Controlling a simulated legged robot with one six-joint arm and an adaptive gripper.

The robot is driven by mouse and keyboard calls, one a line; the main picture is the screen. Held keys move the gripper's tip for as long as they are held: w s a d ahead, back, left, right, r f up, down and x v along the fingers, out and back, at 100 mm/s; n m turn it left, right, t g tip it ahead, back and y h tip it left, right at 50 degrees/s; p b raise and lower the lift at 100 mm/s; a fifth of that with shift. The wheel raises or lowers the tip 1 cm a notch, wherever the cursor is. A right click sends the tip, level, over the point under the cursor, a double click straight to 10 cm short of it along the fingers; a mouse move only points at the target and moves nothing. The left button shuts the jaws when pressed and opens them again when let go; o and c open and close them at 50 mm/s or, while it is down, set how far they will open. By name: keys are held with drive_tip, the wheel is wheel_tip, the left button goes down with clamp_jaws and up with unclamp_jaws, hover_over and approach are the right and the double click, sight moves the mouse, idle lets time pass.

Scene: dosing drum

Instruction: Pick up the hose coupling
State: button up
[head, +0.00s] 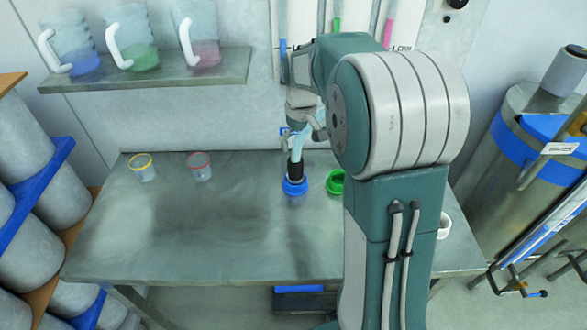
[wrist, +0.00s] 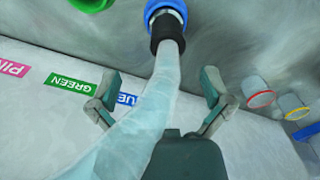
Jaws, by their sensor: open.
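The hose coupling (head: 295,169) is a black collar at the lower end of a pale translucent hose (head: 298,148). It sits at a blue ring (head: 294,187) on the metal table. In the wrist view the coupling (wrist: 167,38) is at the top centre, with the blue ring (wrist: 176,8) just beyond it. My gripper (wrist: 160,82) is open, one finger on each side of the hose, short of the coupling. In the head view my gripper (head: 303,131) is above the coupling, partly hidden by my arm.
A green ring (head: 335,182) lies right of the blue one, partly behind my arm. Yellow-rimmed (head: 142,168) and red-rimmed (head: 200,167) cups stand on the left of the table (head: 200,235). A shelf (head: 150,72) holds jugs. The front left of the table is clear.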

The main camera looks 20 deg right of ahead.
sight(298, 160)
drive_tip(key=f, duration=0.4)
drive_tip(key=shift+a+f, duration=0.15)
drive_tip(key=shift+a, duration=0.05)
drive_tip(key=f, duration=0.5)
drive_tip(key=shift+w+a, duration=0.3)
clamp_jaws()
